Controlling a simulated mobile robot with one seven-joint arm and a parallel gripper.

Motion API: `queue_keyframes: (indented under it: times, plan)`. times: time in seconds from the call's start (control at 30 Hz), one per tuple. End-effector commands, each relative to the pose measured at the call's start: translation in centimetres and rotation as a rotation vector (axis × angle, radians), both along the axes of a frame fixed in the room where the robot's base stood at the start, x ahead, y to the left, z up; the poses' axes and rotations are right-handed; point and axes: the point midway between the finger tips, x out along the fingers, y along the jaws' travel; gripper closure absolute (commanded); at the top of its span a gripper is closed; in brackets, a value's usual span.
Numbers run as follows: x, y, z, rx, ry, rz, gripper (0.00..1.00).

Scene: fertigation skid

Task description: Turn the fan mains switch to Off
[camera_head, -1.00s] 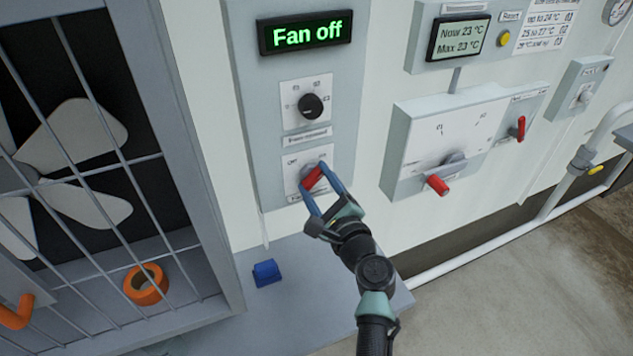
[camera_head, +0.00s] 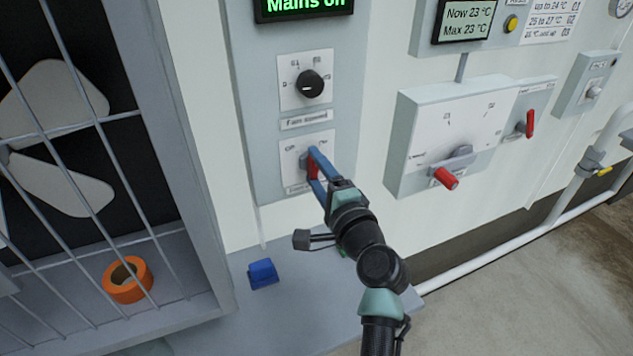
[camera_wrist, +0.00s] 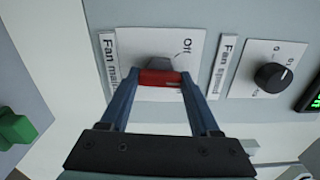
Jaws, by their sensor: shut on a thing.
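The fan mains switch (camera_head: 313,170) is a red handle on a grey knob, on a white plate low on the grey fan panel (camera_head: 257,125). In the head view the handle stands about upright. Its red grip also shows in the wrist view (camera_wrist: 160,78), with the word Off (camera_wrist: 184,47) printed at the plate's upper right there. My gripper (camera_head: 317,166) has its blue fingers on both sides of the red handle and is shut on it. The display (camera_head: 303,5) above reads "Mains on" and is cut by the top edge. The fingers hide part of the plate.
The fan speed knob (camera_head: 310,84) is just above the switch. A blue block (camera_head: 262,272) lies on the ledge below. A caged fan with an orange ring (camera_head: 127,279) is left.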

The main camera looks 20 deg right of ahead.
Motion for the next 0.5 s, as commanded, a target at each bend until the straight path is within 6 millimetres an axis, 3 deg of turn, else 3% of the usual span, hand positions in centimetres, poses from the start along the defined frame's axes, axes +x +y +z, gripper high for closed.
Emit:
queue_keyframes:
  times: [0.5]
  plan:
    - [-0.03, -0.04, -0.54, -0.490, -0.017, 0.000, 0.93]
